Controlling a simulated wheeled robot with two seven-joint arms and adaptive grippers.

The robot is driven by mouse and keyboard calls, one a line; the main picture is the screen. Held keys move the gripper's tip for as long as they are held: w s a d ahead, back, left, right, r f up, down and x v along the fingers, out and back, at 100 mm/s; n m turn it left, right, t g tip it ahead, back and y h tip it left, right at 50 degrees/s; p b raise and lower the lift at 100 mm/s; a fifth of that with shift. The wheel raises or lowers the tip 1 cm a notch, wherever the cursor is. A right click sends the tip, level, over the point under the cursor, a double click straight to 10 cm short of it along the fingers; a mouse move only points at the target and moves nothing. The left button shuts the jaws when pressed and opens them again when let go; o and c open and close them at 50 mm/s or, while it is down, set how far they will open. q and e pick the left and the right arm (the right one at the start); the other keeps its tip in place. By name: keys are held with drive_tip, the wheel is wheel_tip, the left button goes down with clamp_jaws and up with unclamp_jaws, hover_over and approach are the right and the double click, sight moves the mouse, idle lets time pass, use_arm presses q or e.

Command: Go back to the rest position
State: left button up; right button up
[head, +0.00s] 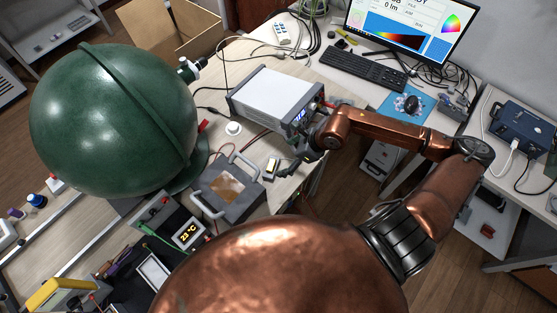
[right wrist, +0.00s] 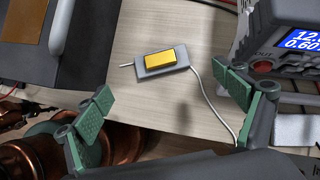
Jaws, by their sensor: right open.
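My right gripper (head: 285,168) reaches in from the right in the head view, over the bench between the white-topped power supply (head: 270,97) and a grey heated fixture (head: 232,186). In the right wrist view its two green-padded fingers (right wrist: 167,100) stand wide apart with nothing between the pads. A small grey plate with a yellow LED chip (right wrist: 167,60) lies on the wooden bench beyond the fingers, apart from them; it also shows in the head view (head: 271,169). My left gripper is not in view.
A large green sphere (head: 115,120) stands at the left. The power supply (right wrist: 290,35) is close beside the right finger. A monitor (head: 408,32), keyboard (head: 363,65) and blue mat lie at the back. A blue box (head: 522,128) stands at right. Cables cross the bench.

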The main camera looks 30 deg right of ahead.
drive_tip(key=shift+v, duration=0.8)
